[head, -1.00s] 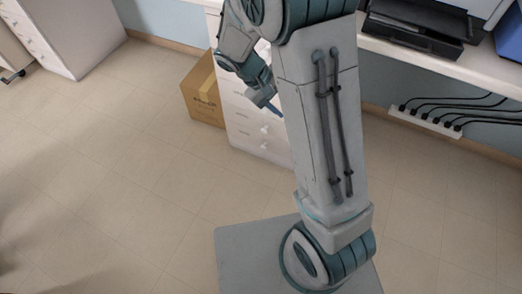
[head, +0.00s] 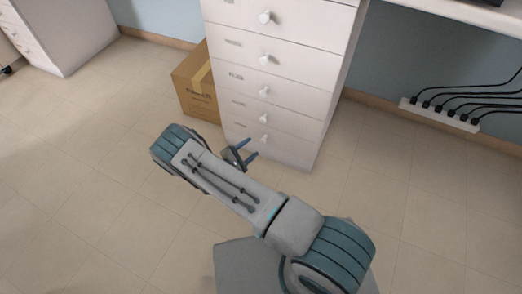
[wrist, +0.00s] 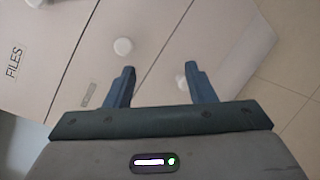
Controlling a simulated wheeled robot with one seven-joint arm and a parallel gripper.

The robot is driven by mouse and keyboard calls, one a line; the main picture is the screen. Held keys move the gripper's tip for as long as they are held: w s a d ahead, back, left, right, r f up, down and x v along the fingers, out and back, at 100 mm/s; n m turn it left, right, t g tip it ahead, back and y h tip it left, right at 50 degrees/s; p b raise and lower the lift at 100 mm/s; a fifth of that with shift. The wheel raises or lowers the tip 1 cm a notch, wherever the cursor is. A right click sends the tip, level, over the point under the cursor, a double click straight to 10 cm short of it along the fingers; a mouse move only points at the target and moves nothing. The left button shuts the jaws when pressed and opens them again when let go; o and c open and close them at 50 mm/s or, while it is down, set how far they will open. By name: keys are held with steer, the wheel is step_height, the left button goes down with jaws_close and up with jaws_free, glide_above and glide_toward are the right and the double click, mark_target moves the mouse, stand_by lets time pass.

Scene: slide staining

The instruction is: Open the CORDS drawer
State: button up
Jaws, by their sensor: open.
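The white drawer unit (head: 225,20) stands upright with several drawers stacked, all looking closed. Each has a round white knob; one lower knob (head: 264,92) and the bottom knob (head: 263,138) show in the head view. Labels there are too small to read, so I cannot tell which drawer is CORDS. In the wrist view one drawer reads FILES (wrist: 14,60); the neighbouring label (wrist: 88,95) is unreadable. My gripper (head: 248,151) is open and empty, low in front of the unit. Its blue fingers (wrist: 159,68) show apart in the wrist view, with a knob (wrist: 122,46) beyond them.
A cardboard box (head: 196,85) stands on the floor left of the unit. A power strip with black cords (head: 440,115) is along the wall at right. Another white cabinet (head: 65,35) is at far left. The tiled floor (head: 100,150) is largely clear.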

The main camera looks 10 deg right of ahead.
mark_target(262, 142)
step_height(262, 142, down, 11)
steer(key=a+n+t+y+b, duration=0.2)
steer(key=n+t+b, duration=0.1)
steer(key=n+t, duration=0.1)
steer(key=b+x, duration=0.1)
steer(key=x, duration=0.5)
steer(key=b+x, duration=0.2)
steer(key=x, duration=0.4)
steer(key=shift+s+d+f+b, duration=0.15)
steer(key=shift+s+d+b, duration=0.1)
steer(key=shift+b, duration=0.05)
steer(key=shift+w+d, duration=0.3)
steer(key=shift+w, duration=0.1)
